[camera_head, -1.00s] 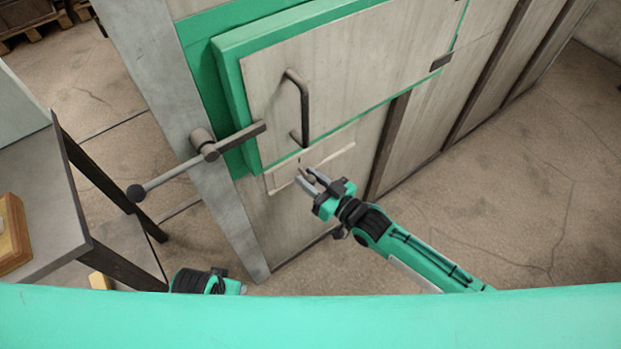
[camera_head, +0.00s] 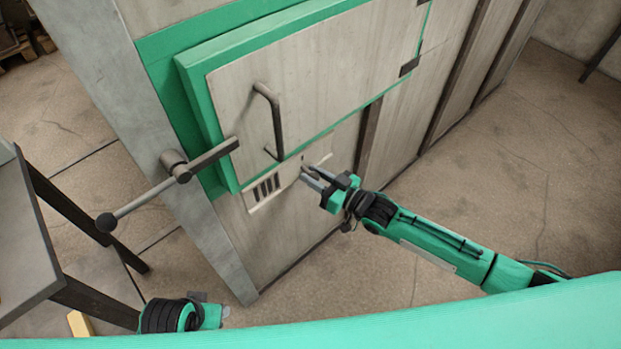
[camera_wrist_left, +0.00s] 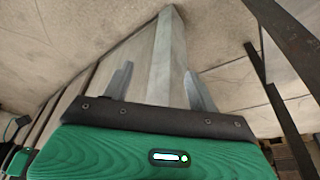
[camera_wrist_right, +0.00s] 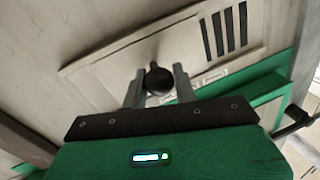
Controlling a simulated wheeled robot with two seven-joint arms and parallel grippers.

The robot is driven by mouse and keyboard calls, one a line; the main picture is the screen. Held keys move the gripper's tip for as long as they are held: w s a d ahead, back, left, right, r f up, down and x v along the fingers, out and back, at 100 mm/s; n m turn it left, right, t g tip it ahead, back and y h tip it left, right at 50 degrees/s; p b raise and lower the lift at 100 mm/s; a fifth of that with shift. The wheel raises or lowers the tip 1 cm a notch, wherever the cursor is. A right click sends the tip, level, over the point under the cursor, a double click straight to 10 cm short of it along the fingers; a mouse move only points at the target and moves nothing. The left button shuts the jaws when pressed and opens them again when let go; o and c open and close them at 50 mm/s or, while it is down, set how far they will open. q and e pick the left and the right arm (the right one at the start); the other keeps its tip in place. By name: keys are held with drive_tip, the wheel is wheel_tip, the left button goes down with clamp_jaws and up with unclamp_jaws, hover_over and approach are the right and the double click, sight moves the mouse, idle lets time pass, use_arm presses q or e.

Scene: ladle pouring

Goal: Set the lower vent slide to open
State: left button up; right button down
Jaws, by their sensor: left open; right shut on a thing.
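The lower vent plate (camera_head: 288,181) is a pale panel low on the cabinet, below the green-edged door. Several dark vent slots (camera_head: 266,187) show uncovered at its left part; they also show in the right wrist view (camera_wrist_right: 225,32). The slide's round dark knob (camera_wrist_right: 158,80) sits between the fingers of my right gripper (camera_wrist_right: 159,82). My right gripper (camera_head: 309,175) is shut on this knob, to the right of the slots. My left gripper (camera_wrist_left: 158,72) is open and empty, low in front of the cabinet's left corner; the head view mostly hides its fingers.
The door (camera_head: 300,75) above has a dark bar handle (camera_head: 274,120). A latch lever with a ball end (camera_head: 106,222) sticks out left of the door. A metal table (camera_head: 25,245) stands at the left. The floor at the right is clear.

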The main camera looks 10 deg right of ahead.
drive_tip(key=c, duration=1.1)
unclamp_jaws()
drive_tip(key=shift+w+d, duration=0.2)
drive_tip(key=shift+d, duration=0.1)
drive_tip(key=shift+c, duration=0.2)
use_arm(q)
drive_tip(key=shift+w+f, duration=0.25)
drive_tip(key=shift+f, duration=0.4)
use_arm(e)
drive_tip(key=v, duration=1.4)
drive_tip(key=shift+a, duration=0.15)
use_arm(q)
drive_tip(key=shift+s+d, duration=0.1)
drive_tip(key=shift+s, duration=0.1)
